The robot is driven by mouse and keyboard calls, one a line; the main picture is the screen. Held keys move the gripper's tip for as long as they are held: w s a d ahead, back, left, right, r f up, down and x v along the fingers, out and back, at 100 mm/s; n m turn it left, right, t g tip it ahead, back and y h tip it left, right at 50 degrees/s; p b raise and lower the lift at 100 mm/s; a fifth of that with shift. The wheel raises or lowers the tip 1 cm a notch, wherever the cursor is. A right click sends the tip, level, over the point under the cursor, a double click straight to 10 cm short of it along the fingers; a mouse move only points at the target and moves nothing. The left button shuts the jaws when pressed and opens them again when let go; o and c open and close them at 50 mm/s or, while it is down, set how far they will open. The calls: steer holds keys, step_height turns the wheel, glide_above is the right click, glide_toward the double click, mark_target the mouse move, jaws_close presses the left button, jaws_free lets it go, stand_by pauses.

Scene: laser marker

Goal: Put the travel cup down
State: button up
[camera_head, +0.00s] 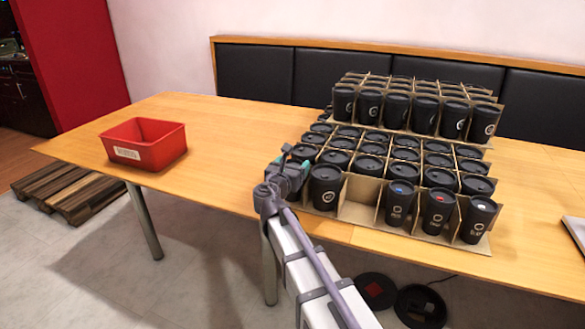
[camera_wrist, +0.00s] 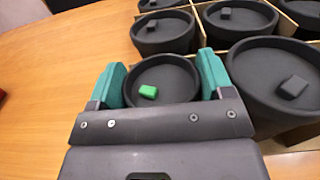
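The travel cup, black with a green tab on its lid (camera_wrist: 167,75), sits between the teal fingers of my gripper (camera_wrist: 163,78) in the wrist view. The fingers close on its two sides. Its lower body is hidden, so I cannot tell whether its base touches the table. In the head view my gripper (camera_head: 292,163) is at the left edge of the cardboard cup carrier, and the held cup is hard to make out there among dark lids.
The divided cardboard carrier (camera_head: 358,211) holds several black cups; one front compartment is empty. A front-left cup (camera_head: 325,188) stands close to my gripper. A second carrier layer (camera_head: 400,125) rises behind. A red bin (camera_head: 150,150) stands left, with bare wooden table (camera_head: 225,150) between.

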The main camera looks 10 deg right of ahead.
steer(key=shift+o, duration=0.9)
steer(key=shift+r, duration=0.15)
steer(key=shift+s+a+r, duration=0.1)
steer(key=shift+s, duration=0.05)
steer(key=v, duration=1.1)
steer(key=shift+s+a, duration=0.2)
steer(key=shift+a, duration=0.1)
